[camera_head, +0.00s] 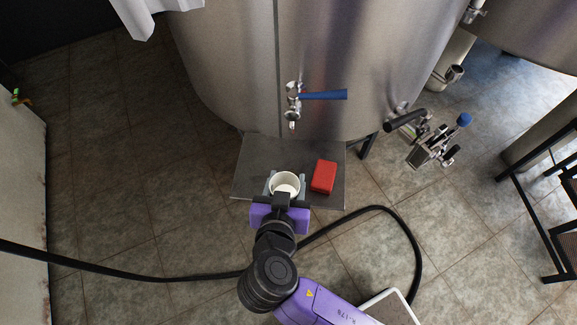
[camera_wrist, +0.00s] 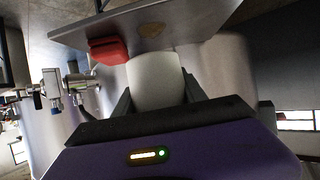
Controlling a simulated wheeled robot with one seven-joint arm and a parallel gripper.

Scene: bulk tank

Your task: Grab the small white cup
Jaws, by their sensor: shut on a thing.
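The small white cup (camera_head: 285,183) is upright in the head view, at the front edge of a grey metal plate below the tank's tap. It also shows in the wrist view (camera_wrist: 155,80), between my fingers. My gripper (camera_head: 284,187) is shut on the cup, one finger on each side. My gripper also shows in the wrist view (camera_wrist: 158,95). The cup's lower part is hidden by my gripper in the head view. I cannot tell whether the cup touches the plate.
A red block (camera_head: 323,177) lies on the metal plate (camera_head: 255,160), close to the right of the cup. A tap with a blue handle (camera_head: 322,95) sticks out of the steel tank (camera_head: 230,70) above. A black hose (camera_head: 130,276) runs across the tiled floor.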

